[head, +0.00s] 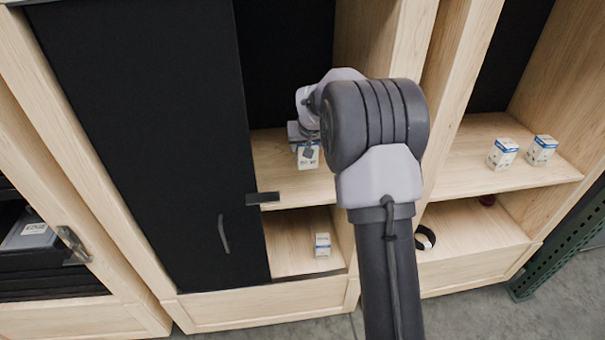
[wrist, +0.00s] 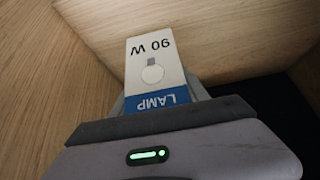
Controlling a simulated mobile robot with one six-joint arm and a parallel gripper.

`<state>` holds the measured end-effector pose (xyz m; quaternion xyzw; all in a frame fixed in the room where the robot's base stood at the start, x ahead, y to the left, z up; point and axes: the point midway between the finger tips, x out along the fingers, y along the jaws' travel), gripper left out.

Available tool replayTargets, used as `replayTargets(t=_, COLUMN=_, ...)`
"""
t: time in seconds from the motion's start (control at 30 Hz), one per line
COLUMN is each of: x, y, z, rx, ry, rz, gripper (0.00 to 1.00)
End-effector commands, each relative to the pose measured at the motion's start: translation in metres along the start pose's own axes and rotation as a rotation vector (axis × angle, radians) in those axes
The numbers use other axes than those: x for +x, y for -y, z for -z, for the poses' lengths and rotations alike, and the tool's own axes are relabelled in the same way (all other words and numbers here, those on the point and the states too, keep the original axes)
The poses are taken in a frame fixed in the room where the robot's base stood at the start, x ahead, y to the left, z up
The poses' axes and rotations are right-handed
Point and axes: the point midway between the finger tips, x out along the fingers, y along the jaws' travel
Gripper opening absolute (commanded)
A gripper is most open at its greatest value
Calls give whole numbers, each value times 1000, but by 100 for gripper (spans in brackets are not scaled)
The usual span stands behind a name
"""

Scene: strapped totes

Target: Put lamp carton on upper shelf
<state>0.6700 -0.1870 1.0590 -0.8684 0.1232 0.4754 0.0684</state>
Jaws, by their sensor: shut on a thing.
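A lamp carton, white with a blue band and the words LAMP and 90 W, fills the middle of the wrist view (wrist: 152,75). My gripper (wrist: 160,105) is shut on this carton. In the head view the held carton (head: 308,158) shows just below my gripper (head: 305,143), in the upper opening of the middle cabinet. It is over or on the upper shelf (head: 275,170); I cannot tell whether it touches the board. My arm hides part of the shelf.
A similar small carton (head: 322,244) stands on the lower shelf. A black sliding door (head: 150,130) covers the cabinet's left side. Two cartons (head: 503,153) (head: 541,149) stand on the right cabinet's upper shelf.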

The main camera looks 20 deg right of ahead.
Motion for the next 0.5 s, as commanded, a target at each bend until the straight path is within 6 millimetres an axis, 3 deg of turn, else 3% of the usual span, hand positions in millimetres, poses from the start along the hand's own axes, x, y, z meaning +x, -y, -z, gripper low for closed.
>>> replayTargets(t=0.5, x=86, y=-1, z=-53, rx=1, ry=0, rz=0, gripper=10)
